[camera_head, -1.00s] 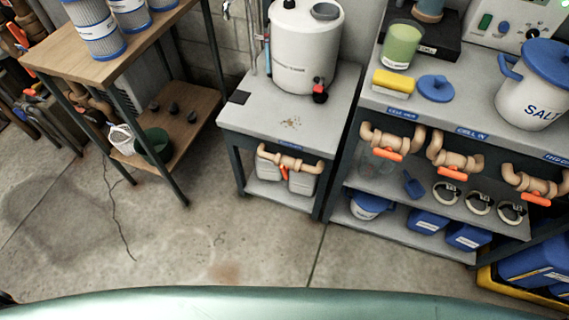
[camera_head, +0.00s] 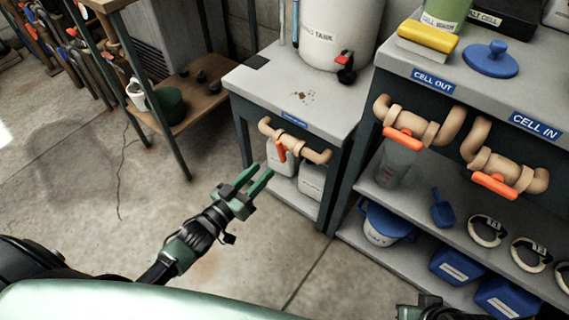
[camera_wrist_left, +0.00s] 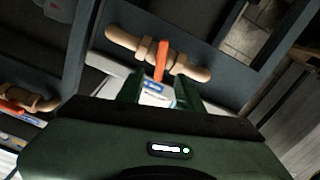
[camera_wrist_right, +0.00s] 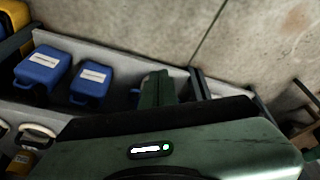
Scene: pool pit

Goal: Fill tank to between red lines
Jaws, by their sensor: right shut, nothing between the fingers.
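The white tank (camera_head: 335,32), its label partly cut off, stands on a grey stand (camera_head: 262,84); its top is out of frame. A small red-and-black tap (camera_head: 345,68) is on its lower front. No red lines can be made out. Below the stand's top is a tan pipe with an orange valve handle (camera_head: 280,150), also in the left wrist view (camera_wrist_left: 161,62). My left gripper (camera_head: 257,178) is open and empty, short of this handle, which appears ahead between its fingers (camera_wrist_left: 161,92). My right gripper (camera_head: 430,306) shows partly at the bottom; its fingers (camera_wrist_right: 158,88) are shut and empty.
The right bench (camera_head: 470,88) has CELL OUT and CELL IN signs above tan pipes with orange handles (camera_head: 404,140) (camera_head: 494,186). Its lower shelves hold a blue scoop (camera_head: 442,210), rings and blue containers (camera_head: 458,266). A wooden shelf unit (camera_head: 192,98) stands left. Floor between is clear.

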